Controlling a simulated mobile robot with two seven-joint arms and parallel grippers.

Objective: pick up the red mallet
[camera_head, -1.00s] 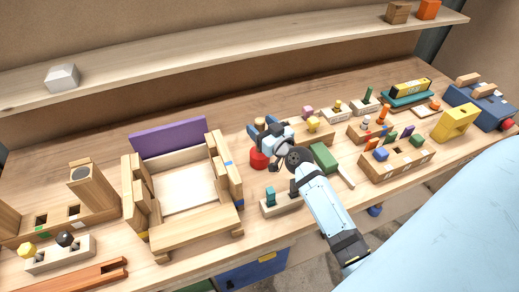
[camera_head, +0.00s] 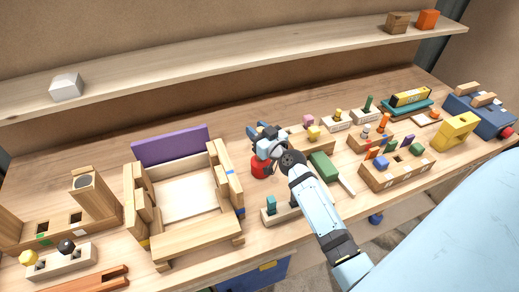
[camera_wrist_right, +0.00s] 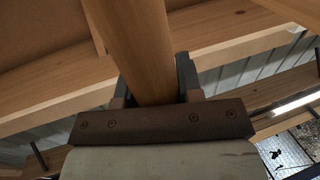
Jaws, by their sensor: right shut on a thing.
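The red mallet's head (camera_head: 261,169) shows as a red block below my right gripper (camera_head: 266,143) in the head view, at the middle of the bench. The gripper hides the top of the mallet there. In the right wrist view, a round light-wood handle (camera_wrist_right: 135,40) runs between the two dark fingers of my right gripper (camera_wrist_right: 153,85), which is shut on it. Whether the mallet's head touches the bench is hard to tell. My left gripper is not in view.
A wooden box frame with a purple panel (camera_head: 172,145) stands left of the mallet. A green block (camera_head: 323,167) and a small wood block with a teal peg (camera_head: 271,203) are close on the right and front. Several peg blocks lie farther right. A shelf (camera_head: 220,57) runs above.

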